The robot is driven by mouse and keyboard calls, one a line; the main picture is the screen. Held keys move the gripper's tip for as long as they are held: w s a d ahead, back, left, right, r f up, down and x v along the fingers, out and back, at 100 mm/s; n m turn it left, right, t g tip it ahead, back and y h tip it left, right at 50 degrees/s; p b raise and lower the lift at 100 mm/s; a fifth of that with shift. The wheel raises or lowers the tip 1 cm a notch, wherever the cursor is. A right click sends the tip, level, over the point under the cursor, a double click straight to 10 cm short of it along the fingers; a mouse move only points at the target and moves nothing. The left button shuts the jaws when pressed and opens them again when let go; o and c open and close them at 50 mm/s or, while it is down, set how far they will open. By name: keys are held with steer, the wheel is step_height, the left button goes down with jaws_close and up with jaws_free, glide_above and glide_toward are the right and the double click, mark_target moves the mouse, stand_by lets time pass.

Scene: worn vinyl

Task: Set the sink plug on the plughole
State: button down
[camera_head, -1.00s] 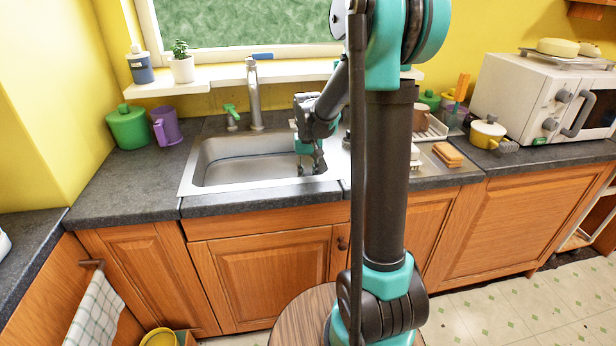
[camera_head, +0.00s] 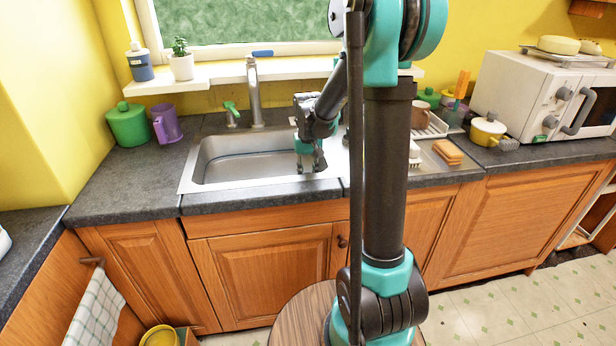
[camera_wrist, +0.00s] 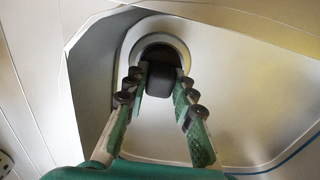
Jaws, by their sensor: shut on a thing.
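My gripper (camera_head: 312,168) reaches down into the right part of the steel sink (camera_head: 240,170). In the wrist view its two green fingers (camera_wrist: 160,78) are shut on a small dark block, which I take to be the sink plug (camera_wrist: 158,84). Just beyond the plug is a round metal ring with a dark inside, the plughole (camera_wrist: 176,42). The plug overlaps the lower part of the ring in this view; I cannot tell whether they touch. In the head view the plug and plughole cannot be made out.
The tap (camera_head: 254,95) stands behind the sink, with a green lever (camera_head: 231,109) to its left. A purple mug (camera_head: 167,125) and green pot (camera_head: 128,125) stand on the left counter. A sponge (camera_head: 447,152) lies to the right.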

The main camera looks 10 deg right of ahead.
steer(key=shift+f, duration=0.65)
stand_by(0.5)
steer(key=c, duration=1.2)
jaws_free()
steer(key=shift+o, duration=0.4)
steer(key=o, duration=0.9)
steer(key=shift+c, duration=0.2)
steer(key=shift+d, duration=0.1)
steer(key=shift+c, duration=0.3)
